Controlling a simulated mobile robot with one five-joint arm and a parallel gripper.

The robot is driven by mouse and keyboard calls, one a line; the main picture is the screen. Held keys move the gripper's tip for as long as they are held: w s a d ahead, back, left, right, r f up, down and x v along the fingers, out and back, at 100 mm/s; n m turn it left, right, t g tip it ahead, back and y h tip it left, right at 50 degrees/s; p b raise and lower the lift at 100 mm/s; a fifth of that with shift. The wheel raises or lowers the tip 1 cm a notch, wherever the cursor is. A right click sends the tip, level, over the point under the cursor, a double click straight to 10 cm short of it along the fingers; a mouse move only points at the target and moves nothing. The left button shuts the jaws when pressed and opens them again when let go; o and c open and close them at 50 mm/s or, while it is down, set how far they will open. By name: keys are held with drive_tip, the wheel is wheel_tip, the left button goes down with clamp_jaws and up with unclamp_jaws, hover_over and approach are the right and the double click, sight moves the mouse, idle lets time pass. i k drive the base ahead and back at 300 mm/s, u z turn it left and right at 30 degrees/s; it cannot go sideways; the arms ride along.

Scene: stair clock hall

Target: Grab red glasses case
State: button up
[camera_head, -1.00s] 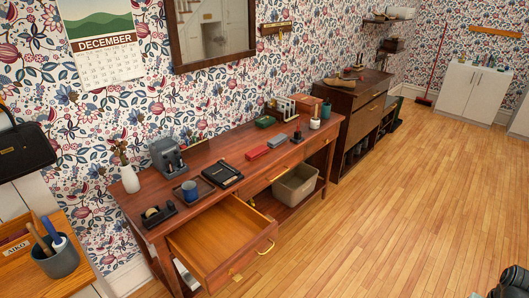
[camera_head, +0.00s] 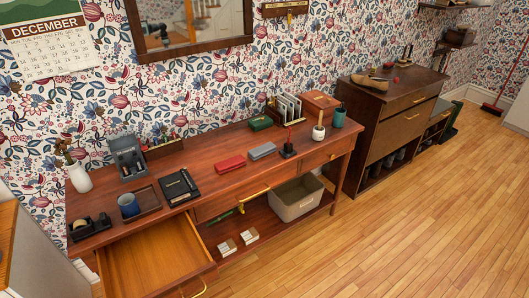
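The red glasses case (camera_head: 230,163) lies flat on the wooden console table (camera_head: 200,150), near the middle of its top and close to the front edge. A grey case (camera_head: 262,151) of similar shape lies just to its right, apart from it. A black notebook with a pen (camera_head: 179,187) lies to its left. Nothing covers the red case. My gripper is not in view.
The table's left drawer (camera_head: 155,258) is pulled out and looks empty. A small stand (camera_head: 288,148), a white pot (camera_head: 318,131) and a green cup (camera_head: 339,116) stand at the right. A bin (camera_head: 297,200) sits on the lower shelf. The wooden floor (camera_head: 420,220) in front is clear.

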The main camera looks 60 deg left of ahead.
sight(223, 167)
drive_tip(key=i, duration=1.9)
drive_tip(key=u, duration=4.65)
drive_tip(key=i, duration=1)
